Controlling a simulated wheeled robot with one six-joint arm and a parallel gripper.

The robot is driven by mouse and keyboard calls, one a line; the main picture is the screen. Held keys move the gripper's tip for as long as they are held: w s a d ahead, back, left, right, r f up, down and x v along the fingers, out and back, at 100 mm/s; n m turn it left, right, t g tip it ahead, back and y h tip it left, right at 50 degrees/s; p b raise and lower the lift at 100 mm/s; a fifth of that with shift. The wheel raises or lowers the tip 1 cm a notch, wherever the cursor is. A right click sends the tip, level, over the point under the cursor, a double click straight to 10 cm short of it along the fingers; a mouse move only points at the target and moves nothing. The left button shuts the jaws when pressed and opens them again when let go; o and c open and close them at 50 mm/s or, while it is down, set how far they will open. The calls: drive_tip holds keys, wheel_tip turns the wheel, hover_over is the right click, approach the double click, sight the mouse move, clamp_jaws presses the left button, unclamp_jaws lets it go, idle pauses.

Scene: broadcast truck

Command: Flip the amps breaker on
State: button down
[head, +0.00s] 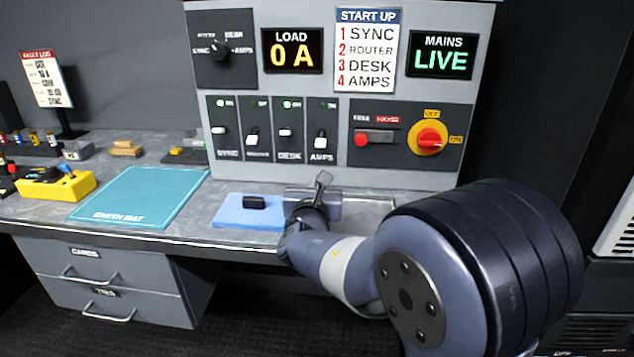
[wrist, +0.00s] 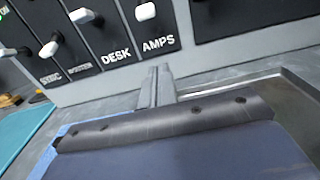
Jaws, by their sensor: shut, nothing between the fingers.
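The amps breaker (head: 320,143) is the rightmost of the switches on the grey panel. Its white lever sits low in its slot, lower than the desk lever (head: 285,132), and the lamp above it looks dim. In the wrist view the amps lever (wrist: 146,11) is at the top, above its AMPS label. My gripper (head: 323,180) is shut and empty, just below and in front of the amps breaker, apart from it. Its closed fingers (wrist: 157,78) point toward the panel below the AMPS label.
The sync lever (head: 219,130) and router lever (head: 252,139) are to the left. The load display (head: 292,50) reads 0 A; the mains display (head: 442,55) reads LIVE. A red rotary switch (head: 429,140) is right. A blue pad (head: 240,218) with a dark block (head: 255,202) lies below.

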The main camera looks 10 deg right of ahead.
sight(321, 140)
drive_tip(key=x, duration=0.7)
drive_tip(key=r, duration=0.1)
drive_tip(key=s+r, duration=0.1)
drive_tip(key=r+p, duration=0.1)
drive_tip(key=shift+s+a+r, duration=0.25)
drive_tip(key=shift+s+r, duration=0.05)
drive_tip(key=shift+r, duration=0.05)
drive_tip(key=shift+r+p, duration=0.25)
drive_tip(key=shift+p, duration=0.6)
